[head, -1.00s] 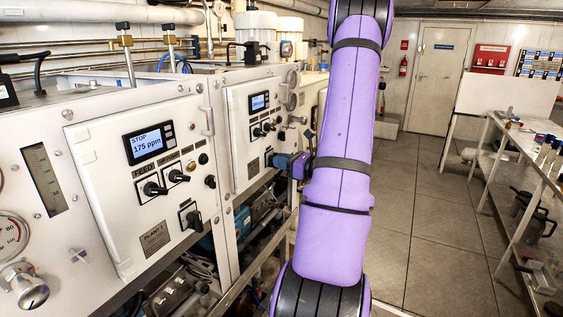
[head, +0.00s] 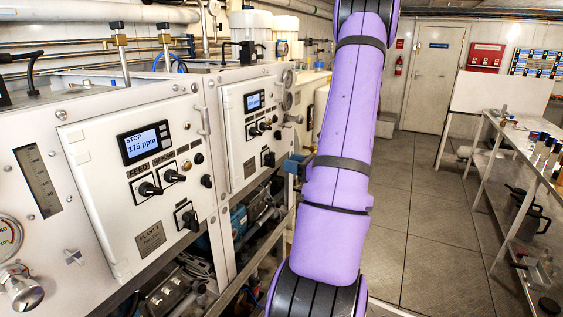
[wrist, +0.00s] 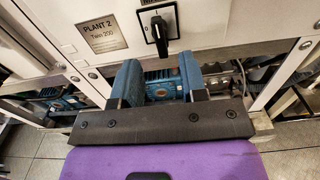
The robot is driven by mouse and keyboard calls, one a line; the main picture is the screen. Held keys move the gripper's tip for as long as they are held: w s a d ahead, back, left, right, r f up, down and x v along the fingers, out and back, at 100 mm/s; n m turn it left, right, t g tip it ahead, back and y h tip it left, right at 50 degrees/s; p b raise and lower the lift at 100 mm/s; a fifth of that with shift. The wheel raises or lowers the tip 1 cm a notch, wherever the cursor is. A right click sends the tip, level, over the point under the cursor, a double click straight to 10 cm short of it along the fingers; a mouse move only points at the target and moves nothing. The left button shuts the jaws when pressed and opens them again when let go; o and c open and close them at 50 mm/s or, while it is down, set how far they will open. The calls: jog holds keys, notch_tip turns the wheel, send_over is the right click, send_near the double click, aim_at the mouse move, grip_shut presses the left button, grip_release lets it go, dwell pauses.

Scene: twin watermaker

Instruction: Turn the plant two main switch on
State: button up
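The plant two main switch (wrist: 158,32) is a black rotary handle on a pale square plate, low on the white plant two panel (wrist: 205,18). Its handle lies nearly vertical in the wrist view; I cannot read its setting surely. The "PLANT 2 Twin 200" label (wrist: 101,30) is left of it. The switch also shows in the head view (head: 268,159). My gripper (wrist: 160,75) is open and empty. Its two blue fingers sit apart, just below the switch in the wrist view, not touching it. In the head view my gripper (head: 293,166) is right of the switch.
The plant one panel (head: 140,165) with its own black knobs is nearer on the left. Pumps and pipes (head: 245,225) fill the open frame below the panels. A shelf bench (head: 520,150) stands at the right. Floor between (head: 420,220) is clear.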

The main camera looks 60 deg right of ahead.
jog(key=shift+s+d, duration=0.2)
jog(key=shift+s, duration=2.5)
